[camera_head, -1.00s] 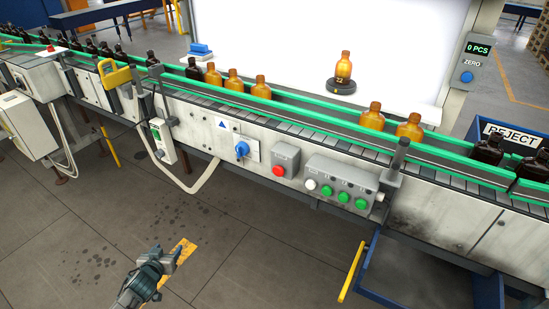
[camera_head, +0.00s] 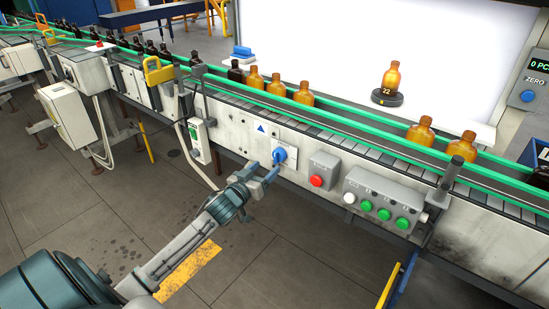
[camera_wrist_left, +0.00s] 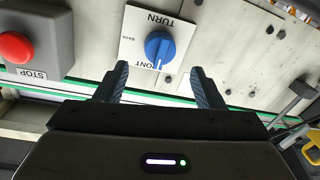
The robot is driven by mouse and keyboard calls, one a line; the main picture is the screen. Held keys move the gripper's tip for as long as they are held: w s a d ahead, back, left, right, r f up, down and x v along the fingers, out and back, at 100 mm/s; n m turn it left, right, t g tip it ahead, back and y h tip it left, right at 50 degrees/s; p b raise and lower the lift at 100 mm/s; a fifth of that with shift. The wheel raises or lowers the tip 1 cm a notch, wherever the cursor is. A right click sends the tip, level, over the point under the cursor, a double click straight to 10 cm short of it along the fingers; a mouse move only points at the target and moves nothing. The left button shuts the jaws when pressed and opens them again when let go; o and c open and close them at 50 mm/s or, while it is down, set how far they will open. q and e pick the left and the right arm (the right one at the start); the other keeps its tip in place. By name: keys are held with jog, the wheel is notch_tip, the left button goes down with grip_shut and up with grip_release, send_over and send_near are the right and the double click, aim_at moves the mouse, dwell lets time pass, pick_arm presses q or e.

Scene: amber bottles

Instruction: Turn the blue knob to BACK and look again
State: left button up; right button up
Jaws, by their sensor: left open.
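The blue knob (camera_head: 279,155) sits on a white plate (camera_head: 290,172) on the conveyor's front panel. In the left wrist view the knob (camera_wrist_left: 160,47) appears upside down, and its white mark points at the FRONT lettering; BACK is printed to one side. My left gripper (camera_head: 262,172) is open just in front of the knob, its fingers (camera_wrist_left: 159,75) apart with the knob beyond and between them. I see no contact. An amber bottle (camera_head: 391,77) stands upright on a small black disc (camera_head: 387,98) before the white backlight, with 22 at its foot. My right gripper is out of view.
A red STOP button (camera_head: 317,181) is right of the knob, then a box with a white and several green buttons (camera_head: 384,213). Several bottles stand on the green-railed conveyor behind. A yellow-handled bar (camera_head: 388,287) is lower right.

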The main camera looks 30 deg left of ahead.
aim_at(275, 159)
pick_arm(q)
jog(key=w, duration=0.4)
jog(key=shift+w+f, duration=0.1)
jog(key=shift+w, duration=0.05)
jog(key=shift+w+b, duration=0.35)
jog(key=shift+w, duration=0.45)
jog(key=shift+c, duration=0.4)
jog(key=c, duration=0.9)
